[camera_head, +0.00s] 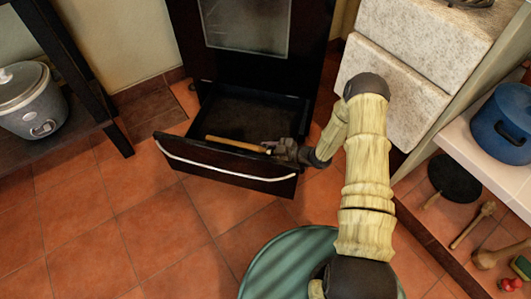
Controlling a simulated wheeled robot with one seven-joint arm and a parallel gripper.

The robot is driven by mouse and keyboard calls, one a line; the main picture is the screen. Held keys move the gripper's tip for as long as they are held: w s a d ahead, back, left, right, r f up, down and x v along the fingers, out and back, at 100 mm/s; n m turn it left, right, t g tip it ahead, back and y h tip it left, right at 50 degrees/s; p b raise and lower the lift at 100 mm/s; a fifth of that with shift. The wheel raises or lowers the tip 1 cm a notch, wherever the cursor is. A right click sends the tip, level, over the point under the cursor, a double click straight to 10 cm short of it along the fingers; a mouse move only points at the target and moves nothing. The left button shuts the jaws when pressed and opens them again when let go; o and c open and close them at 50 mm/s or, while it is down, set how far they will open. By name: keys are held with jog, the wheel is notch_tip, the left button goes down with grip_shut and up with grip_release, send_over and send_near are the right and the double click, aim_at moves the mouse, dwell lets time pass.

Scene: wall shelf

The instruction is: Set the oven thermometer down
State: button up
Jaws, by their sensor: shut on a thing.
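My gripper (273,147) is inside the open oven drawer (228,168), near its right front side. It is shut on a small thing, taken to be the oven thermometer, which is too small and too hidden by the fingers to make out. A long light-brown wooden stick or handle (232,144) lies slanted in the drawer just left of my fingertips. Its right end meets the gripper in the picture; I cannot tell whether they touch.
The dark oven (247,28) stands behind the drawer. Pale stone-like blocks (405,60) rise to the right. A blue pot (502,122) sits on a shelf at far right, with a dark pan (455,178) and wooden utensils below. A grey cooker (32,100) stands at left. The tile floor ahead of the drawer is clear.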

jog(key=shift+f, duration=0.35)
jog(key=o, duration=1)
jog(key=shift+r, duration=0.5)
jog(key=p+v, duration=0.6)
jog(key=v, duration=0.6)
jog(key=shift+r, duration=0.1)
